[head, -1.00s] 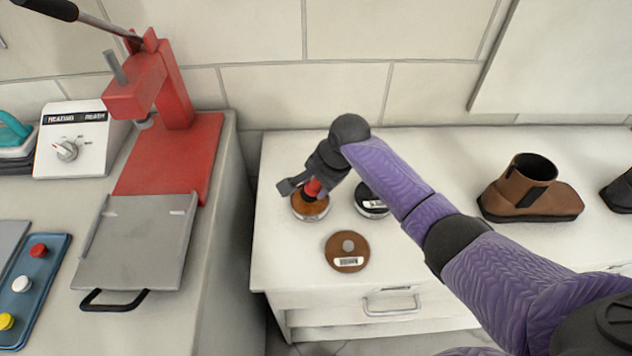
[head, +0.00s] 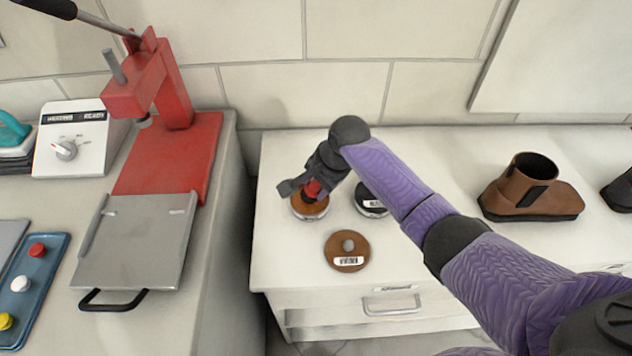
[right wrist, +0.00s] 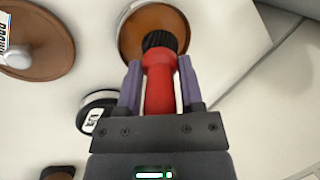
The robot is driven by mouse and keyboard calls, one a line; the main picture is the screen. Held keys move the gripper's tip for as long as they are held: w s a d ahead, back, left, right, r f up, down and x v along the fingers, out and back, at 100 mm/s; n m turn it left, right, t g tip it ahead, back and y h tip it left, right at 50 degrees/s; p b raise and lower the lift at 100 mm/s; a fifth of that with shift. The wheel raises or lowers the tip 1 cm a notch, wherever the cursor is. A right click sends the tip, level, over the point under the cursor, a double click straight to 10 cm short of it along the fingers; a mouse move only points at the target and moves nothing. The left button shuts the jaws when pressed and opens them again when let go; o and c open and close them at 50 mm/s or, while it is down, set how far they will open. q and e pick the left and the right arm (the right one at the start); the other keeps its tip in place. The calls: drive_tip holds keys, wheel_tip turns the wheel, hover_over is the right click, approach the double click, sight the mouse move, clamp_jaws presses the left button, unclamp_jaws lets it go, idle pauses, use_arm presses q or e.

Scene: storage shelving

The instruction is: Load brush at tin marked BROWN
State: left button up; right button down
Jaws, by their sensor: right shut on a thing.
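My right gripper (head: 306,188) is shut on the red handle of a brush and holds it over the open brown tin (head: 310,212). In the right wrist view the gripper (right wrist: 160,80) grips the red brush (right wrist: 159,90), whose dark bristles overlap the brown contents of the tin (right wrist: 135,42). I cannot tell how deep the bristles sit. The brown lid (head: 347,252) with a knob and a label lies on the counter in front of the tin; it also shows in the right wrist view (right wrist: 38,72). My left gripper is not in view.
A tin with black on it (head: 368,202) stands right of the brown tin, partly behind my arm. A brown boot (head: 530,188) stands further right on the white counter (head: 290,250). A red press (head: 170,150) and a heater box (head: 80,140) stand on the left bench.

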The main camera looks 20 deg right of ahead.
drive_tip(key=shift+f, duration=0.35)
drive_tip(key=shift+f, duration=0.1)
idle(1.6)
wheel_tip(320, 180, up, 8)
drive_tip(key=p, duration=0.8)
drive_tip(key=shift+f+p, duration=0.25)
drive_tip(key=shift+p, duration=0.05)
drive_tip(key=shift+f, duration=0.2)
